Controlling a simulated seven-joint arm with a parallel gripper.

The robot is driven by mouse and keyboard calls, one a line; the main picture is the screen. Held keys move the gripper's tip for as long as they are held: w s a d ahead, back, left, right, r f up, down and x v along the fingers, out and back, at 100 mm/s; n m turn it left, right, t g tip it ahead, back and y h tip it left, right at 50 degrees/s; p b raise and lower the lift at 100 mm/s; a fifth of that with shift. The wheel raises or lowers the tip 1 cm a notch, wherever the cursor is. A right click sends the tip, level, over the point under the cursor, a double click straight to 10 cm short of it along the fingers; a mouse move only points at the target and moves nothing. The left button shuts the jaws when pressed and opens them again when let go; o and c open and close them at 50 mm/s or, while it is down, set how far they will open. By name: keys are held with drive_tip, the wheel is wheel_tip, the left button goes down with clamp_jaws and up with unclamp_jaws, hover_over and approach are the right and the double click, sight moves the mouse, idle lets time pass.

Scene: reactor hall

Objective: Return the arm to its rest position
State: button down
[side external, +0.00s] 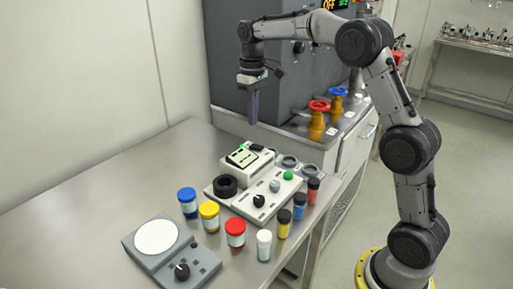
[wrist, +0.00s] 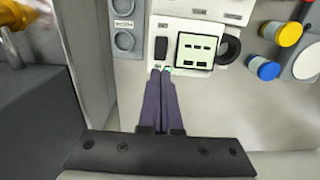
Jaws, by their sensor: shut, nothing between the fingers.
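My gripper (side external: 253,106) hangs pointing down above the back part of the steel table, behind the white control device (side external: 228,190). Its two long purple fingers are together with nothing between them. In the wrist view my gripper (wrist: 161,72) also shows shut, with its fingertips in front of the device's edge. The arm is raised and bent, reaching over from its base on the right.
The device has a lit screen (side external: 241,157) and a black ring (side external: 225,186). Jars with blue (side external: 187,202), yellow (side external: 209,215) and red (side external: 235,232) lids, small vials and a scale (side external: 157,237) stand nearby. A grey cabinet (side external: 285,80) and valves (side external: 317,120) stand behind. The table's left is clear.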

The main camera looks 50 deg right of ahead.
drive_tip(key=shift+a+r, duration=0.1)
drive_tip(key=s+a+r+n+t, duration=0.1)
drive_tip(key=s+a+r+t, duration=0.1)
drive_tip(key=s+a+r, duration=0.35)
drive_tip(key=s+a+r+t, duration=0.1)
drive_tip(key=s+a+r, duration=0.1)
drive_tip(key=s+r, duration=0.65)
drive_tip(key=s+a+f+m+t, duration=0.1)
drive_tip(key=s+a+f+t, duration=0.1)
drive_tip(key=s+f, duration=1.1)
drive_tip(key=s, duration=0.4)
drive_tip(key=shift+a+f+t, duration=0.25)
drive_tip(key=shift+f+t, duration=0.05)
drive_tip(key=shift+f, duration=0.05)
